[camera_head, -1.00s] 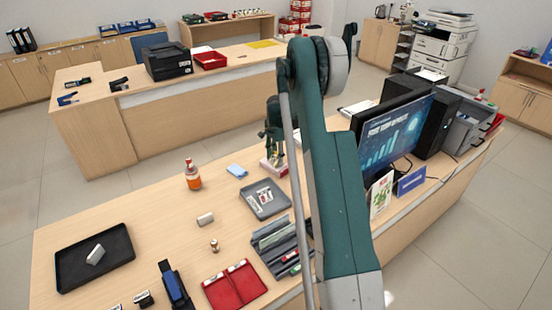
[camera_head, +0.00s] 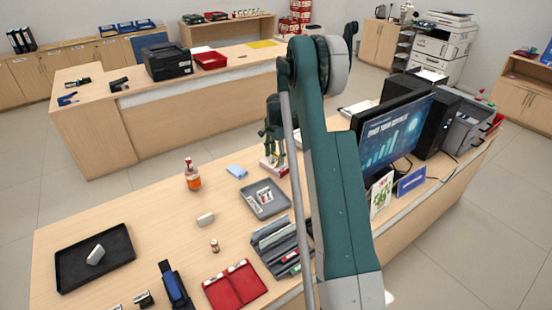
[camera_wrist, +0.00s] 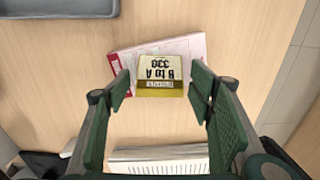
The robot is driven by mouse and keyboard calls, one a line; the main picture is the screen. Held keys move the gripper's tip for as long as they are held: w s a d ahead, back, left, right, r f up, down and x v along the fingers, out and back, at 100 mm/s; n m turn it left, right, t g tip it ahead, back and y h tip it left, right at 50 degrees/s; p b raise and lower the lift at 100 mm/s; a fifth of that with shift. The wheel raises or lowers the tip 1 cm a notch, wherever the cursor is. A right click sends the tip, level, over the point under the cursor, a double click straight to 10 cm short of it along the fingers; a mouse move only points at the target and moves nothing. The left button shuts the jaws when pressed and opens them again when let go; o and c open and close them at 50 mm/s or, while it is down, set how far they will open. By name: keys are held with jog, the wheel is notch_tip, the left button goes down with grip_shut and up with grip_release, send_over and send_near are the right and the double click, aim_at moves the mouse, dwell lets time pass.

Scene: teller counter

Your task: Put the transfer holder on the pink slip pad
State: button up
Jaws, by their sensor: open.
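The transfer holder is a small yellow-olive stand with a card reading "B to A 330" (camera_wrist: 160,72). It rests on the pink slip pad (camera_wrist: 195,45), near its lower edge in the wrist view. My gripper (camera_wrist: 160,90) is open, with one green finger to each side of the holder and a visible gap between. In the head view my gripper (camera_head: 273,148) hangs just above the pad (camera_head: 274,170), beside my arm. The holder cannot be made out clearly there.
A grey tray (camera_head: 281,208) with notes lies close in front of the pad. The monitor (camera_head: 395,135) stands to the right. A white ridged object (camera_wrist: 160,160) lies below the gripper.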

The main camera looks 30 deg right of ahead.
aim_at(276, 158)
notch_tip(276, 158, up, 11)
jog(key=p, duration=0.1)
jog(key=shift+r, duration=0.15)
dwell(0.3)
dwell(0.5)
jog(key=s+a+r+n+t, duration=0.2)
jog(key=s+a+r+n, duration=0.2)
jog(key=s+a+r, duration=0.65)
jog(key=s+a+r+n+t, duration=0.1)
jog(key=s+a+r+n, duration=0.3)
jog(key=s+a+r, duration=0.7)
jog(key=s+a+r+n+t, duration=0.2)
jog(key=s+a+r+n, duration=0.25)
jog(key=s+a, duration=0.75)
jog(key=s+a+f+n+t, duration=0.1)
jog(key=s+a+f+n, duration=0.1)
jog(key=s+a, duration=0.2)
jog(key=s+a+f+n+t, duration=0.1)
jog(key=s+a+f+n, duration=0.2)
jog(key=s, duration=0.6)
jog(key=shift+s+a+f, duration=0.3)
jog(key=shift+s+a, duration=0.05)
